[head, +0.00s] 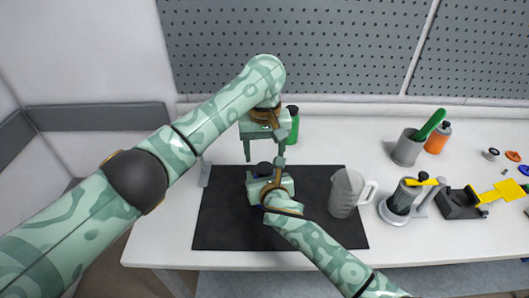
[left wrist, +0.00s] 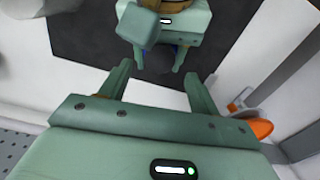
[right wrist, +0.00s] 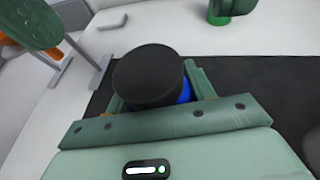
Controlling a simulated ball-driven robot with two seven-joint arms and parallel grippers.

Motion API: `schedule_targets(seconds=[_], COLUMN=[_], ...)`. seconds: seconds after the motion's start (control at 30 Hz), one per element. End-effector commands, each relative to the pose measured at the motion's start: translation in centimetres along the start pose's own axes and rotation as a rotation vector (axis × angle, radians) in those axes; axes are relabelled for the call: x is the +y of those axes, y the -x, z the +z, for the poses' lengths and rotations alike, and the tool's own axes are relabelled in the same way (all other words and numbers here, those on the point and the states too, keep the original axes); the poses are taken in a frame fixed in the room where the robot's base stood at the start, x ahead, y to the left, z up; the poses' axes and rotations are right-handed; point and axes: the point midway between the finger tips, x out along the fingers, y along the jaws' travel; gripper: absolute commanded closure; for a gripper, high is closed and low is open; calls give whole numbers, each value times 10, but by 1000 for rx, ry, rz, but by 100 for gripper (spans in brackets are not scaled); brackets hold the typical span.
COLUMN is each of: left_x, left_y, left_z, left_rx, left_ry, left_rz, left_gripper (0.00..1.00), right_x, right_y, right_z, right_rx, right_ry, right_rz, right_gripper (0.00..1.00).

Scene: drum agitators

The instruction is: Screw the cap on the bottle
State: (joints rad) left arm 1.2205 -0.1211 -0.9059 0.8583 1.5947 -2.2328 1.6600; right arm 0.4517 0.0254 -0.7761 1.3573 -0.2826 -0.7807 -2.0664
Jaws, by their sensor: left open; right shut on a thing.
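A blue bottle (right wrist: 187,90) stands between the fingers of my right gripper (right wrist: 155,95), which is shut on it. A wide black cap (right wrist: 148,75) sits on top of the bottle and hides most of it; I cannot tell whether it is threaded on. In the head view the cap (head: 264,168) shows just behind my right gripper (head: 268,186), over the black mat (head: 225,220). My left gripper (head: 263,153) is open and empty, pointing down above and slightly behind the cap. Its two fingers are apart in the left wrist view (left wrist: 158,75).
A clear jug (head: 345,192) stands at the mat's right edge. Further right are a grey cup (head: 406,149), an orange bottle (head: 437,138), a metal canister (head: 404,200) and a yellow-black device (head: 462,202). A green bottle (head: 294,128) stands behind my left gripper. The mat's left part is clear.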

Motion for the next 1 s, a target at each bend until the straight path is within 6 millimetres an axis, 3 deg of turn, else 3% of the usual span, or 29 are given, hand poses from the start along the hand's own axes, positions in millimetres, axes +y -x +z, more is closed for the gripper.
schedule_targets(seconds=[0.47,0.77,1.0], left_x=[0,0,0], left_y=[35,33,4], left_z=[0,0,0], left_rx=[-2,-3,-6], left_ry=[287,287,288], left_rz=[-1,-1,-3], left_gripper=[39,39,39], right_x=[0,0,0], right_y=[0,0,0], right_z=[0,0,0], right_rx=[0,0,0], right_ry=[0,0,0], right_rz=[0,0,0], right_gripper=[100,100,100])
